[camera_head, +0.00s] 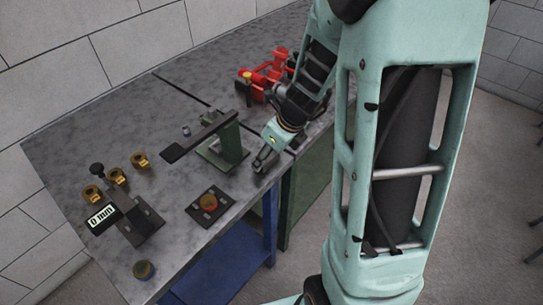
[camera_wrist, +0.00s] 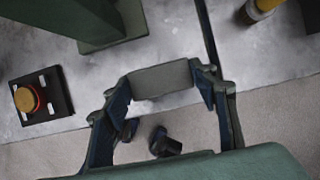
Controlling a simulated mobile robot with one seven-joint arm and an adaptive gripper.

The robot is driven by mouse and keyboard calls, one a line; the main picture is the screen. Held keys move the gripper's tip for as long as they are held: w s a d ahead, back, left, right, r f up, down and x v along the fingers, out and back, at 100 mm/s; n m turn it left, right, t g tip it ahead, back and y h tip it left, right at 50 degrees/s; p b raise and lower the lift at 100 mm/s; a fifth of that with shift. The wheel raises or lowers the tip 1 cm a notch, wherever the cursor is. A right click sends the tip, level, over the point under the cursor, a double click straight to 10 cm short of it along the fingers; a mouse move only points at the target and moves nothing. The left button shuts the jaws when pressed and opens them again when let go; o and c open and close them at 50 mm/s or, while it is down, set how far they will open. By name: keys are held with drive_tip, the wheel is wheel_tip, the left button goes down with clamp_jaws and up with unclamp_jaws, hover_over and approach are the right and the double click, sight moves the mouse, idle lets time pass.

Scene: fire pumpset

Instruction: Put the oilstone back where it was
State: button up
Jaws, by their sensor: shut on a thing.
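My gripper (camera_head: 262,163) is low at the front edge of the workbench (camera_head: 85,135), right of the green stand. In the wrist view my gripper (camera_wrist: 165,85) has its two fingers closed on the ends of a plain grey-green block, which looks like the oilstone (camera_wrist: 160,79). The block lies crosswise between the fingertips, over the bench's front edge in that view. Its height above the bench cannot be told. In the head view the block is too small or hidden to make out.
A green stand (camera_head: 231,144) with a dark bar is close on the left. A black plate with an orange-topped button (camera_head: 208,202) is near the front edge. Red pump parts (camera_head: 276,66) stand behind my arm.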

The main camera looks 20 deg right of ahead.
drive_tip(key=shift+a, duration=0.1)
drive_tip(key=shift+f, duration=0.2)
drive_tip(key=o, duration=1.2)
drive_tip(key=shift+r, duration=0.1)
drive_tip(key=shift+r, duration=0.5)
drive_tip(key=p+v, duration=0.4)
drive_tip(key=v, duration=0.7)
drive_tip(key=shift+s+r, duration=0.15)
drive_tip(key=shift+s, duration=0.1)
drive_tip(key=shift+d, duration=0.25)
